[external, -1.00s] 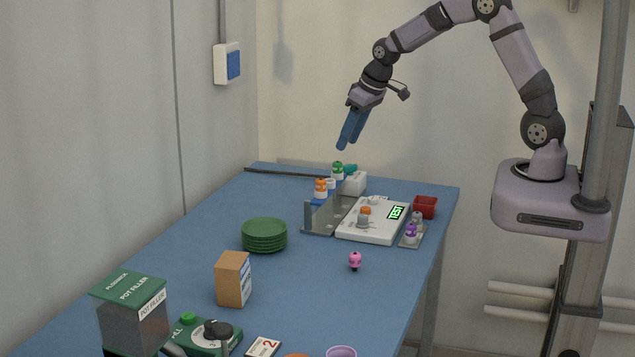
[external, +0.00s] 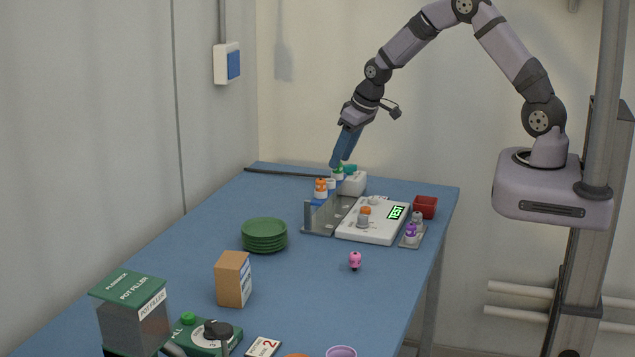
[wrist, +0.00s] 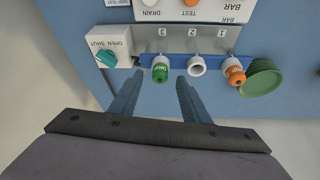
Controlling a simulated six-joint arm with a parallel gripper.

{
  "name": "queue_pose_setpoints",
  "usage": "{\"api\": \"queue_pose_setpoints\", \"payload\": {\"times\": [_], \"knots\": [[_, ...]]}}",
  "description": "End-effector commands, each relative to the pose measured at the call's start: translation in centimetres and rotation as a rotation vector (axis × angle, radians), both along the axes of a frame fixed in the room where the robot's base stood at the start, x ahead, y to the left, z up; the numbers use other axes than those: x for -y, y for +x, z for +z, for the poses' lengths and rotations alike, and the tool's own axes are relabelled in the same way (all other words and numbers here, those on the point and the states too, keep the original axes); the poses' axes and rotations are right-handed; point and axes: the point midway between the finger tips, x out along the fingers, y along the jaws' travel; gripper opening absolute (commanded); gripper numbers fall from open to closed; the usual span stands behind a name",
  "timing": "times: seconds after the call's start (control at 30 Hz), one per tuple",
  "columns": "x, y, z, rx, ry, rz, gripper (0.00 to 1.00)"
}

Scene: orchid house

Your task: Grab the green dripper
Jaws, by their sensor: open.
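The green dripper (external: 338,174) sits at the far end of the blue rail on the grey bracket at the back of the table. In the wrist view the green dripper (wrist: 160,73) hangs under position 3, nozzle toward the camera. My gripper (external: 337,163) is open, pointing down just above it. In the wrist view my gripper's two blue fingers (wrist: 159,78) frame the dripper on either side, with gaps visible; I cannot tell how deep they reach.
A white dripper (wrist: 197,66) and an orange dripper (wrist: 234,73) share the rail (wrist: 180,61). A white valve box (wrist: 107,46) with a teal knob stands close beside the left finger. A white test panel (external: 373,221) and green plates (external: 264,235) stand nearer the camera.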

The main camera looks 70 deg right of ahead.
Motion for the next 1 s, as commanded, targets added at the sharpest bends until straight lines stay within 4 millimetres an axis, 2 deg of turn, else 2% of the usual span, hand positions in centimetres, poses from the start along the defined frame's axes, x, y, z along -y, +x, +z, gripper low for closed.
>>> {"api": "queue_pose_setpoints", "payload": {"times": [0.2,0.5,0.53,0.7,1.0], "knots": [[0.1,0.7,-1.5,0.0,0.0,0.0,0.42],[0.1,0.8,-1.8,0.002,0.0,0.0,0.42],[0.1,0.8,-1.7,0.002,0.0,0.0,0.38],[0.1,0.8,-1.7,0.001,0.0,0.0,0.0],[0.1,0.8,-1.7,0.002,0.0,0.0,0.0]]}}
